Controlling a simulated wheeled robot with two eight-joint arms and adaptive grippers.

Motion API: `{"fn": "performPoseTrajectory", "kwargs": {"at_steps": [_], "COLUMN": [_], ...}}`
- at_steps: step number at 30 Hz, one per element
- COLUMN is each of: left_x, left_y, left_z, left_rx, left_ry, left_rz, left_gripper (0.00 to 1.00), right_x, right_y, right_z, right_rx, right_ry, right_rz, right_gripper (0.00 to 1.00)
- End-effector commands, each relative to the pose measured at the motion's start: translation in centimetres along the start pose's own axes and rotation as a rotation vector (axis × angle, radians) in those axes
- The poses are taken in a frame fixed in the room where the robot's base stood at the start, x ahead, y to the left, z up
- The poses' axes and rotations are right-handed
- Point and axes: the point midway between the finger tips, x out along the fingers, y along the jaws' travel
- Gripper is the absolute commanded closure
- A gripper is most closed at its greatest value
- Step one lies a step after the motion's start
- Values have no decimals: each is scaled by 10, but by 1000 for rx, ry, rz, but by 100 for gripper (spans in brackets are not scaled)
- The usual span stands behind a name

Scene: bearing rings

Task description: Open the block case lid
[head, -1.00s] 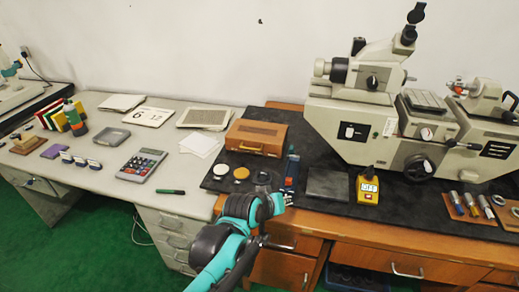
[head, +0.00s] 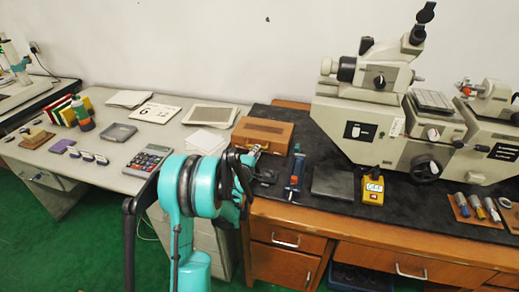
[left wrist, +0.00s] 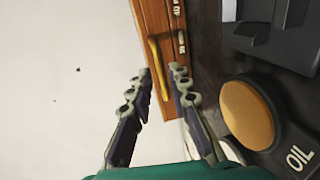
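The block case (head: 263,133) is a brown wooden box at the back of the black mat in the head view, and its lid looks shut. In the left wrist view its brown front (left wrist: 152,18) runs down the middle, with a yellowish handle (left wrist: 158,66) and small pale latch-like parts. My left gripper (head: 250,152) is at the front of the case. In the left wrist view the left gripper (left wrist: 161,78) is open, with its fingertips on either side of the handle's lower part. I cannot tell whether they touch it. My right gripper is not in view.
A round orange-topped item (left wrist: 246,112) beside an "OIL" label lies close to the fingers. The large microscope machine (head: 385,125) is farther right.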

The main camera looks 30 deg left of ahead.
Motion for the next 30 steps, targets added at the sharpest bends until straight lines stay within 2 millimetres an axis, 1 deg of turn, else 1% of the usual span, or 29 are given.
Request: {"fn": "performPoseTrajectory", "kwargs": {"at_steps": [1,4,7,10,13,19,20,21,22,30], "left_x": [10,27,39,47,50,50,50,50,50,50], "left_y": [-3,-3,-2,-2,0,0,0,0,0,0], "left_z": [0,1,1,1,1,1,1,1,1,1], "left_rx": [2,2,3,3,3,3,3,3,3,4], "left_ry": [-1,-2,-2,-2,-2,-2,-2,-2,-2,-2], "left_rz": [0,-1,-1,-1,-1,-1,-1,-1,-1,-2], "left_gripper": [82,82,82,82,82,82,84,95,100,100], "right_x": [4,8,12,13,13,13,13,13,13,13], "right_y": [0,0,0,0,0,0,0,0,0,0], "right_z": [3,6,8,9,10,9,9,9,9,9], "right_rx": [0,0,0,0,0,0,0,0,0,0], "right_ry": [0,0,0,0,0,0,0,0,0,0], "right_rz": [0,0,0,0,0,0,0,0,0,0], "right_gripper": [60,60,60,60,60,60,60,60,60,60]}}
